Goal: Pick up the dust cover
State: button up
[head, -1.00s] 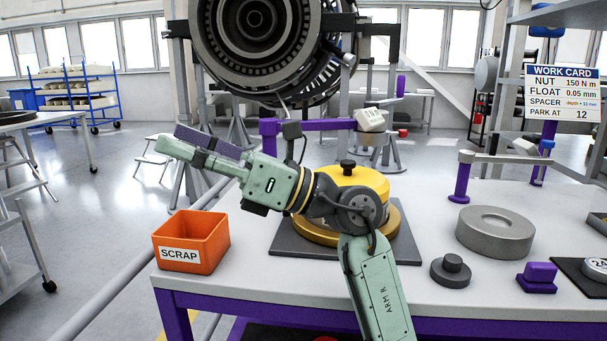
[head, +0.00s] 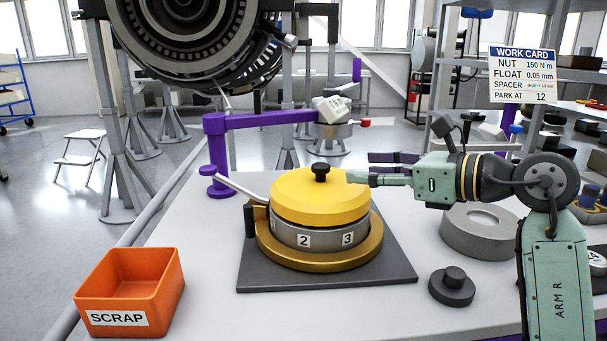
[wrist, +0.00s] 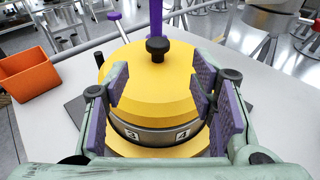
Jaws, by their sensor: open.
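The dust cover (head: 318,197) is a yellow, domed disc with a black knob (head: 320,172) on top. It sits on a grey numbered ring (head: 325,238) above a gold flange. My gripper (head: 360,170) comes in from the right at about the height of the cover's top, its fingers pointing left toward the knob. In the wrist view the purple-padded fingers (wrist: 158,95) are spread wide and nothing is between the pads. The cover (wrist: 150,75) fills the middle of that view, with the knob (wrist: 157,48) beyond the fingertips and apart from them.
A dark square plate (head: 290,282) lies under the flange. An orange SCRAP bin (head: 130,290) stands at the left front. A purple post with a swing arm (head: 217,150) is behind the cover. A grey ring (head: 487,230) and a dark knobbed piece (head: 452,287) lie at right.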

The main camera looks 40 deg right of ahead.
aim_at(322, 165)
jog(key=shift+w+a, duration=0.15)
jog(key=shift+w, duration=0.55)
jog(key=p+x, duration=0.1)
jog(key=x, duration=0.3)
jog(key=shift+w, duration=0.1)
jog(key=p+x, duration=0.1)
jog(key=x, duration=0.1)
jog(key=p+x, duration=0.1)
jog(key=x, duration=0.1)
jog(key=shift+a+r, duration=0.1)
jog(key=shift+a, duration=0.15)
jog(key=shift+w+a, duration=0.1)
jog(key=shift+w, duration=0.4)
jog(key=shift+c, duration=0.2)
grip_shut()
